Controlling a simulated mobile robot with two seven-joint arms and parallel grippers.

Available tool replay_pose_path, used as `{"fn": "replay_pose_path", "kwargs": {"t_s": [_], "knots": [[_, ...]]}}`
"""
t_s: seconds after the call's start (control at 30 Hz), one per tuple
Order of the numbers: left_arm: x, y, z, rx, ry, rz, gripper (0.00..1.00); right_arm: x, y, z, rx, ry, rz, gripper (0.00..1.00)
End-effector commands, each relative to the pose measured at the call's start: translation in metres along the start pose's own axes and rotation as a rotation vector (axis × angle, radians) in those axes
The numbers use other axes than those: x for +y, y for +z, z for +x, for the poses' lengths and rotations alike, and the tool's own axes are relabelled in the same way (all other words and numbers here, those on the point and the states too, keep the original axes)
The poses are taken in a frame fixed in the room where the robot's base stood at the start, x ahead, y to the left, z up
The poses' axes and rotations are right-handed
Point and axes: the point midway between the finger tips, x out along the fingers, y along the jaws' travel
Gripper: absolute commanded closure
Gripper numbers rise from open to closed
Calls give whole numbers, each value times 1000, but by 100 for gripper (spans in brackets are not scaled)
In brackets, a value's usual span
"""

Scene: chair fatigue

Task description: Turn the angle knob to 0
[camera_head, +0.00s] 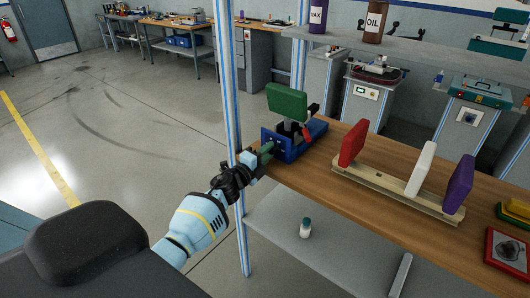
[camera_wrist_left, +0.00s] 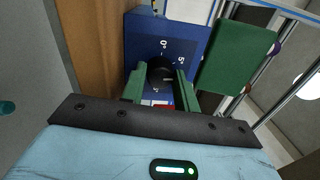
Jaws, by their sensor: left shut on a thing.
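The blue fixture (camera_head: 291,152) stands at the left end of the wooden bench, with a green pad (camera_head: 287,102) upright on top. In the left wrist view its blue face (camera_wrist_left: 196,36) carries white marks, with "0°" and "5°" readable around the dark round angle knob (camera_wrist_left: 160,70). My left gripper (camera_head: 266,149) reaches the fixture's left face. Its green fingers (camera_wrist_left: 160,84) are on both sides of the knob and shut on it. They hide part of the knob and the lower marks, so I cannot tell where the knob points. My right gripper is out of view.
A wooden rack (camera_head: 390,190) with red, white and purple pads stands on the bench (camera_head: 325,165) to the right. A metal post (camera_head: 238,200) rises close to my left arm. A small bottle (camera_head: 305,228) stands on the lower shelf.

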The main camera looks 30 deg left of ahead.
Motion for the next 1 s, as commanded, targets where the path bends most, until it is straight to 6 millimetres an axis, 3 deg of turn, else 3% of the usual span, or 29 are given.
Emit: {"fn": "replay_pose_path", "kwargs": {"t_s": [1.0], "knots": [[-1,-3,0,-71,13,-964,92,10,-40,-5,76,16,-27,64]]}}
